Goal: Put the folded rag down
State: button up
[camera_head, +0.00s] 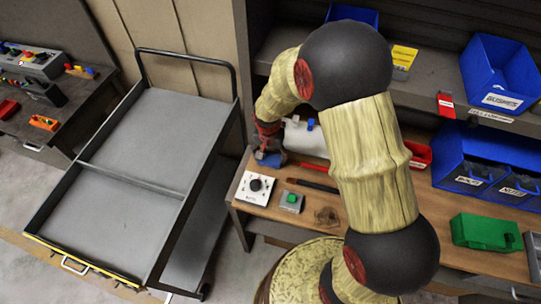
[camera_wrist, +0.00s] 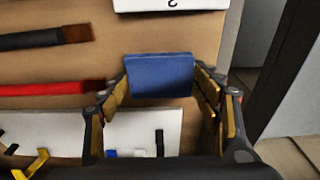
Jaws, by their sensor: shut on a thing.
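The folded rag (camera_wrist: 160,68) is a small blue block of cloth in the wrist view, between the two fingers of my gripper (camera_wrist: 162,85). My gripper is shut on it from both sides. In the head view my gripper (camera_head: 266,148) is low over the left end of the wooden bench (camera_head: 262,215), and the blue rag (camera_head: 273,160) shows just below it, partly hidden by the fingers. I cannot tell whether the rag touches the bench top.
A white dial box (camera_head: 255,187), a green-button box (camera_head: 291,202) and a dark-handled tool (camera_head: 312,185) lie nearby. A white panel (camera_head: 305,138) is behind. A grey two-part cart (camera_head: 110,215) stands left of the bench. Blue bins (camera_head: 500,75) fill the right shelf.

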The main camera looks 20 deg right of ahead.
jog(key=o, duration=1)
jog(key=shift+f, duration=0.1)
notch_tip(320, 180, up, 12)
jog(key=s+p, duration=0.1)
jog(key=p, duration=0.1)
notch_tip(320, 180, up, 14)
jog(key=n+t, duration=0.2)
jog(key=n, duration=0.1)
send_over(269, 161)
jog(key=s+d, duration=0.1)
jog(key=s, duration=0.6)
jog(key=s+r+n, duration=0.1)
jog(key=s+r, duration=0.2)
jog(key=s, duration=0.1)
jog(key=s+r+n+t, duration=0.1)
jog(key=s+r, duration=0.1)
jog(key=s, duration=0.3)
jog(key=s+r+n+t, duration=0.1)
jog(key=s+r+n, duration=0.1)
jog(key=s+r, duration=0.1)
jog(key=shift+s+r+y, duration=0.3)
jog(key=shift+s+y, duration=0.1)
jog(key=shift+s, duration=0.5)
